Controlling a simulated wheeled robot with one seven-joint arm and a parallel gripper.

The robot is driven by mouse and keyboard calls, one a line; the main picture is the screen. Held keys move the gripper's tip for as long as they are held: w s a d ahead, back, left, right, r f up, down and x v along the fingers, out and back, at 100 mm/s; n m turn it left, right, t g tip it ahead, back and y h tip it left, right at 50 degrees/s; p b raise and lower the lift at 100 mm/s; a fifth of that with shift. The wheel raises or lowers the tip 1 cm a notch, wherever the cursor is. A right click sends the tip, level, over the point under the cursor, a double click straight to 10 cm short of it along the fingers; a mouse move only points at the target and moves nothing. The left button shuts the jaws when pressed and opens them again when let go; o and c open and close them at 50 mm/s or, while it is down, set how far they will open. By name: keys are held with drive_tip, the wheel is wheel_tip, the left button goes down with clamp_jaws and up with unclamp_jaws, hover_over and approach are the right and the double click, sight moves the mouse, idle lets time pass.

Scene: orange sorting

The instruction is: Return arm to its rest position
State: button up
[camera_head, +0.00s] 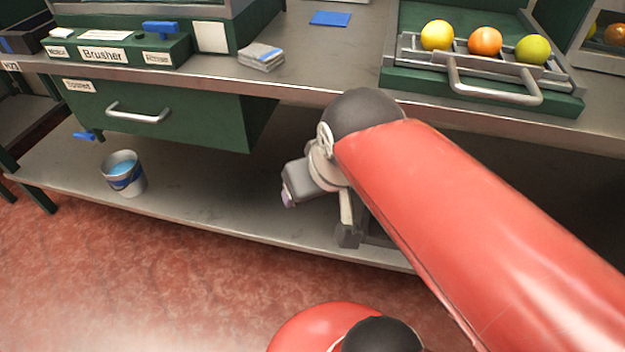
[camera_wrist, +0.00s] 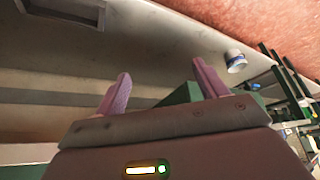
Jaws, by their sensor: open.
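My red arm reaches in from the lower right of the head view, its wrist in front of the lower shelf. In the wrist view my gripper (camera_wrist: 160,90) is open, with its two pink fingers wide apart and nothing between them. In the head view the fingers are mostly hidden, with only a small pinkish tip showing at the wrist's left end. A yellow fruit (camera_head: 437,36), an orange (camera_head: 485,41) and a green fruit (camera_head: 532,49) sit in a row on a metal rack (camera_head: 496,92) at the upper right.
A green drawer (camera_head: 190,120) with a metal handle hangs under the steel counter (camera_head: 330,60). A bucket (camera_head: 123,173) stands on the lower shelf (camera_head: 210,205); it also shows in the wrist view (camera_wrist: 236,62). Folded cloths (camera_head: 261,57) lie on the counter. Red floor is open in front.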

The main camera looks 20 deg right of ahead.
drive_tip(key=shift+s+f, duration=0.4)
drive_tip(key=shift+f, duration=0.2)
drive_tip(key=shift+s+f, duration=0.35)
drive_tip(key=shift+f, duration=0.2)
idle(0.4)
